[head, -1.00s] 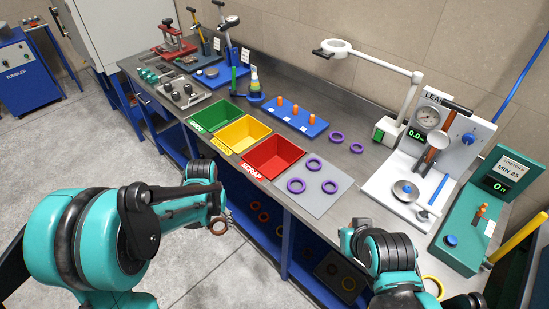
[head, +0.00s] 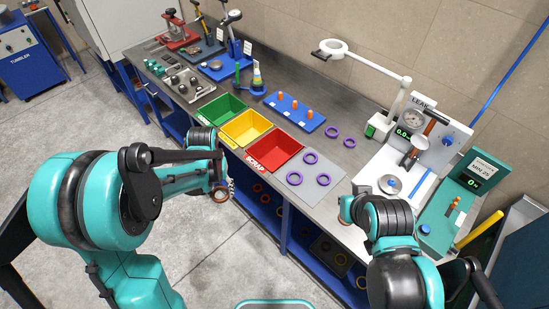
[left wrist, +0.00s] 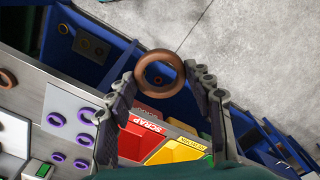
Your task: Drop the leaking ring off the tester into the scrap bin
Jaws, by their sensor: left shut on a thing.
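A brown ring (head: 221,195) is held at the tips of my left gripper (head: 222,186). In the left wrist view the same ring (left wrist: 160,92) sits between the two fingertips, over the dark blue bench front and grey floor. The red scrap bin (head: 275,151) stands on the bench, right of and beyond the held ring; it shows partly in the left wrist view (left wrist: 137,143). The leak tester (head: 428,126) stands at the bench's right, its round plate (head: 390,184) bare. My right gripper (head: 346,206) is near the bench's front edge; its fingers are too hidden to judge.
Yellow (head: 246,129) and green (head: 222,109) bins stand left of the scrap bin. Purple rings lie on a grey mat (head: 311,190) right of it. A lamp (head: 372,68) rises behind. The bench's front edge lies between the held ring and the bins.

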